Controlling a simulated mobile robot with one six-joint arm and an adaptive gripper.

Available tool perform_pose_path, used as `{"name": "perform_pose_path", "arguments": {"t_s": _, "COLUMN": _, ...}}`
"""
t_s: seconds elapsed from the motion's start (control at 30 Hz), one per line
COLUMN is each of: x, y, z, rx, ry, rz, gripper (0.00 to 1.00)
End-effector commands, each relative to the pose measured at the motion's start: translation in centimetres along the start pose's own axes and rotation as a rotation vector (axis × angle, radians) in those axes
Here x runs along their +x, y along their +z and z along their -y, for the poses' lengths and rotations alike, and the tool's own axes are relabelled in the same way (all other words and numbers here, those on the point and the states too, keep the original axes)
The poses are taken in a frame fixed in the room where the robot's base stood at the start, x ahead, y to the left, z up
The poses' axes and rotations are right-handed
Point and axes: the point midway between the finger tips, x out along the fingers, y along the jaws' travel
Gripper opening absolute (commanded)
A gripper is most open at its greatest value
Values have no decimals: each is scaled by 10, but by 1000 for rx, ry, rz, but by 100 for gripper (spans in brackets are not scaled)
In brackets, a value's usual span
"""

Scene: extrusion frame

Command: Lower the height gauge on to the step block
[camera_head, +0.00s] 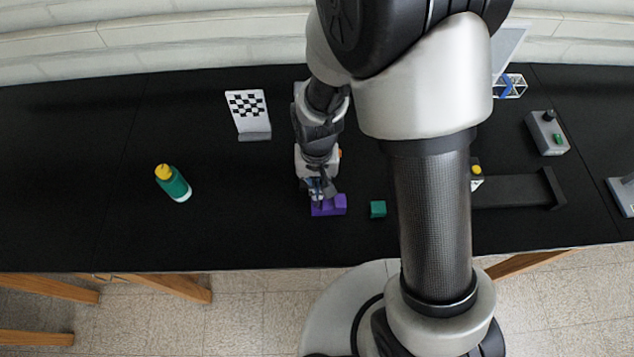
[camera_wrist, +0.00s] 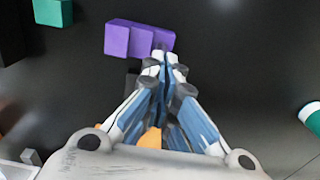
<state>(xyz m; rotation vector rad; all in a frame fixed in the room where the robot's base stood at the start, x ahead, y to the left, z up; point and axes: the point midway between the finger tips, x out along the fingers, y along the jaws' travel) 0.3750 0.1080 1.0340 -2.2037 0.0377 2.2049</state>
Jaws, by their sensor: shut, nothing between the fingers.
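The purple step block (camera_head: 330,205) lies on the black table below my gripper (camera_head: 317,194). In the wrist view the step block (camera_wrist: 138,39) shows its steps running down toward the right. My gripper (camera_wrist: 165,60) is shut with nothing between its fingers. Its tips overlap the right, lower end of the block in the picture; I cannot tell whether they touch it. I cannot make out a height gauge for certain. A small yellow-topped piece (camera_head: 476,171) beside my arm is partly hidden.
A teal cube (camera_head: 378,209) sits right of the step block. A dark channel (camera_head: 515,190) and a grey control box (camera_head: 547,132) are at right.

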Motion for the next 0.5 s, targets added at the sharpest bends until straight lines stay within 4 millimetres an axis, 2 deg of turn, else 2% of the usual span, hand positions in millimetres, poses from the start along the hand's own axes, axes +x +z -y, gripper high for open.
{"name": "perform_pose_path", "arguments": {"t_s": 0.23, "x": -5, "y": 0, "z": 0, "rx": 0, "ry": 0, "rz": 0, "gripper": 0}}
{"name": "perform_pose_path", "arguments": {"t_s": 0.5, "x": -27, "y": 0, "z": 0, "rx": 0, "ry": -1, "rz": -2, "gripper": 0}}
